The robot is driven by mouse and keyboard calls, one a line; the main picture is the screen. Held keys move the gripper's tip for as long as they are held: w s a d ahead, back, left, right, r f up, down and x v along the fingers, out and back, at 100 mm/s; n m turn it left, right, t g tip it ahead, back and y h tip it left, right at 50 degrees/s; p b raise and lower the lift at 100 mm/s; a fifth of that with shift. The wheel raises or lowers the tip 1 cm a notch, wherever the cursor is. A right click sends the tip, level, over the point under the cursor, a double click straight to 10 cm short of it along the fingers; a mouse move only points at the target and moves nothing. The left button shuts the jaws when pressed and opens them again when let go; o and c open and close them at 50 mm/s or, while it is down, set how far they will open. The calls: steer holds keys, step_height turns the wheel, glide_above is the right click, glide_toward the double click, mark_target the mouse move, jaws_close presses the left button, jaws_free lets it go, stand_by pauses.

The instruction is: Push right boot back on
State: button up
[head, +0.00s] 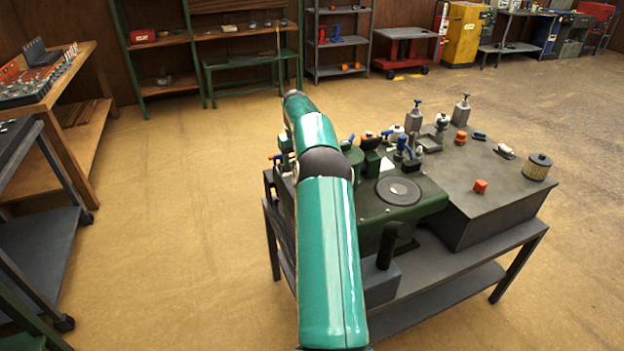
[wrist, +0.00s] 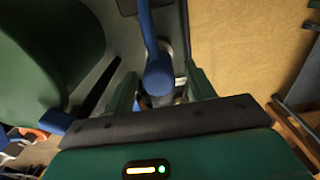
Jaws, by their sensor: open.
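In the wrist view, a blue rounded boot (wrist: 159,76) with a blue lead running up from it sits between the two green fingers of my gripper (wrist: 160,72). The fingers stand apart on either side of the boot, and I cannot tell whether either touches it. A pale metal part shows just below the boot, but how the two meet is hidden. In the head view, the green mower (head: 412,208) with a dark round disc on top rests on the bench. My arm hides my gripper and the boot there.
The grey bench top (head: 490,190) right of the mower carries a ribbed canister (head: 538,167), an orange block (head: 480,186) and several bottles and small parts. A large green rounded body (wrist: 45,45) stands close on the left in the wrist view. Open floor (head: 180,220) lies left of the bench.

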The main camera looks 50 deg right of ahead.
steer(key=shift+r, duration=3.3)
steer(key=shift+a, duration=0.1)
steer(key=w+a+r+n+h, duration=0.1)
steer(key=w+a+r, duration=0.1)
steer(key=a+r, duration=0.4)
steer(key=w+a+r+n, duration=0.1)
steer(key=w+a+r, duration=0.25)
steer(key=a, duration=0.35)
steer(key=s+a+r+n+t, duration=0.15)
steer(key=a+r, duration=0.25)
steer(key=a, duration=0.5)
steer(key=s+a+r+t, duration=0.1)
steer(key=s+a+r, duration=0.25)
steer(key=a, duration=0.65)
steer(key=s+a+r, duration=0.2)
steer(key=s+a, duration=0.3)
steer(key=a, duration=0.4)
steer(key=s+a+f+n+t, duration=0.1)
steer(key=s+a+f, duration=0.2)
steer(key=s, duration=0.3)
steer(key=s+a+f+t, duration=0.1)
steer(key=s+a+f, duration=0.2)
steer(key=s+a, duration=0.3)
steer(key=s+a+f+n+t+y, duration=0.1)
steer(key=s+a+f, duration=0.2)
steer(key=s, duration=0.4)
steer(key=shift+a+n, duration=0.35)
steer(key=shift+a, duration=0.3)
steer(key=shift+s, duration=0.1)
